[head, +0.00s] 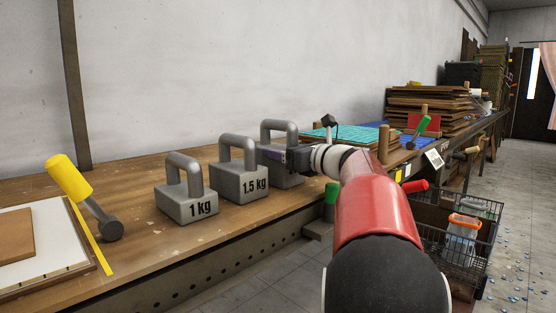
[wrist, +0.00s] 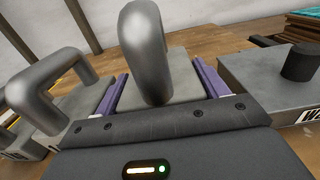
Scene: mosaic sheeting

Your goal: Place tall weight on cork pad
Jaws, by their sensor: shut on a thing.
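Three grey weights with loop handles stand in a row on the bench: one marked 1 kg (head: 187,205), one marked 1.5 kg (head: 240,184), and a third weight (head: 280,131) at the far end, its label hidden by my arm. My gripper (head: 290,157) is at this third weight. A brown pad (head: 14,234), possibly the cork pad, lies on a white board at the left edge.
Green mosaic sheets (head: 350,136) and stacked boards (head: 430,103) lie farther along the bench. A grey block (wrist: 262,78) with a dark knob stands right of my gripper.

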